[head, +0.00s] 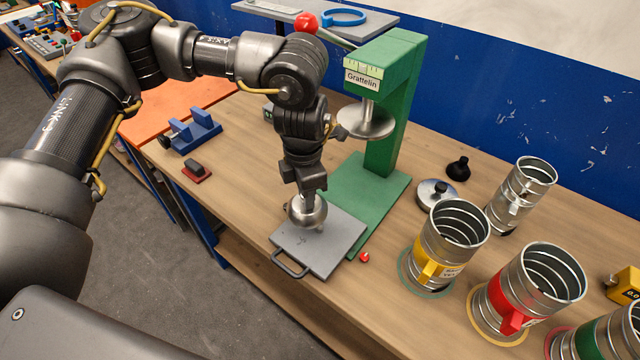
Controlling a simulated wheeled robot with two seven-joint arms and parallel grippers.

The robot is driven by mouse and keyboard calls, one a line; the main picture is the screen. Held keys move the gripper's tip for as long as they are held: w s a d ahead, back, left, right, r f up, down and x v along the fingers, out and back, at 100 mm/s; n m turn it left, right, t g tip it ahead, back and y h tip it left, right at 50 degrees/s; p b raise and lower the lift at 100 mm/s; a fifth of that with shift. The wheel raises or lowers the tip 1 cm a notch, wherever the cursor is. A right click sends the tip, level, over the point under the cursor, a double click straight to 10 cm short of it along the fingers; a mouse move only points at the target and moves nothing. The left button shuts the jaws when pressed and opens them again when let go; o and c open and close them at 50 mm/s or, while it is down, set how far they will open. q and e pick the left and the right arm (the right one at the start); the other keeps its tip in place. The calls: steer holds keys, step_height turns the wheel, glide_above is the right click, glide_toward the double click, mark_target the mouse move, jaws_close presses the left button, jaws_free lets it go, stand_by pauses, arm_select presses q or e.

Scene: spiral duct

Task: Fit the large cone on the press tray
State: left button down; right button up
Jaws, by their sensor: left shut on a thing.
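My left gripper (306,192) points down and is shut on a shiny silver rounded piece (309,215), which I take for the large cone. The gripper hides the top of the piece. The piece is over the left-back part of the press tray (345,240), a flat grey plate with a dark loop handle at its front. I cannot tell whether its underside touches the tray. The tray lies in front of the green press (385,150), partly over its green base. The press's round silver plate (366,121) hangs above and behind. My right gripper is not in view.
Several spiral duct pieces stand at the right, with yellow (443,250) and red (525,290) bands. A red ball (364,257) is beside the tray. Blue holder (195,132) at left.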

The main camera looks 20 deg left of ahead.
mark_target(319, 205)
arm_select(q)
steer(key=d+n, duration=0.1)
steer(key=r+n, duration=0.1)
steer(key=n, duration=0.1)
steer(key=shift+d+n, duration=0.3)
steer(key=shift+d, duration=0.1)
steer(key=shift+w+d+r+n+p, duration=0.1)
steer(key=shift+d+n+p, duration=0.3)
steer(key=shift+n, duration=0.8)
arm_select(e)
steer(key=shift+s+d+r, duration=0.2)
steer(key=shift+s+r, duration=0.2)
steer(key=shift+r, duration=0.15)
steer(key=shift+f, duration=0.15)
